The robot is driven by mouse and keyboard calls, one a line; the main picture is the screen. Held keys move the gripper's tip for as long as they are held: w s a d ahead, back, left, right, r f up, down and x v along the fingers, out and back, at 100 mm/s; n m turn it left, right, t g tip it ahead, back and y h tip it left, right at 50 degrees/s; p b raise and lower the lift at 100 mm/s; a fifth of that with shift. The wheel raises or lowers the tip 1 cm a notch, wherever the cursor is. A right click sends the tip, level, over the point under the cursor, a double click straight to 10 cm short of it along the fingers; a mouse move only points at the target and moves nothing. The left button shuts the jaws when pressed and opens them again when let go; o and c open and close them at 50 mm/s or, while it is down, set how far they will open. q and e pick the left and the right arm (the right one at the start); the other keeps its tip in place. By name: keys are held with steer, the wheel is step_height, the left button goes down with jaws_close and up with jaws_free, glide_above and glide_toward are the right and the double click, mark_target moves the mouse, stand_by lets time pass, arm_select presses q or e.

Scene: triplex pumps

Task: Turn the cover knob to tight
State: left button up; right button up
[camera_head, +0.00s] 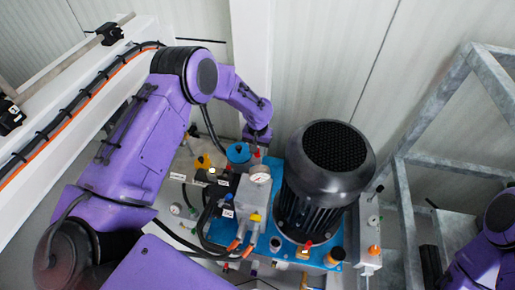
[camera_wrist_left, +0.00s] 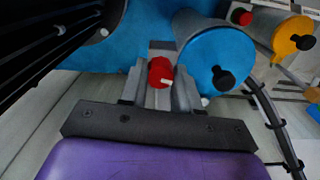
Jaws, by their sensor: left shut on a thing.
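A small red knob (camera_wrist_left: 160,72) with a white mark on its face sits between the two grey fingers of my left gripper (camera_wrist_left: 162,88) in the left wrist view. The gripper is shut on the knob, with a finger on either side. In the head view my left gripper (camera_head: 257,137) reaches down behind the pressure gauge, and a bit of red (camera_head: 257,153) shows just under it. The knob's mounting is mostly hidden by the fingers. Part of my right arm shows at the right edge of the head view, but I cannot make out its gripper.
A blue-capped cylinder (camera_wrist_left: 218,62) stands close to the right of the fingers, with a yellow-capped one (camera_wrist_left: 294,36) beyond. The large black motor (camera_head: 325,170) stands right of my left gripper. A gauge (camera_head: 260,174), hoses and a grey frame (camera_head: 402,170) crowd the space.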

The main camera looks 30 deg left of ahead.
arm_select(q)
steer(key=m, duration=0.3)
steer(key=shift+m, duration=0.3)
steer(key=m, duration=0.3)
steer(key=shift+m, duration=0.3)
steer(key=m, duration=0.3)
steer(key=shift+m, duration=0.3)
steer(key=shift+w+r+m, duration=0.1)
steer(key=shift+m, duration=1.8)
steer(key=o, duration=1.1)
steer(key=shift+c, duration=0.2)
step_height(320, 180, up, 10)
steer(key=shift+r, duration=0.25)
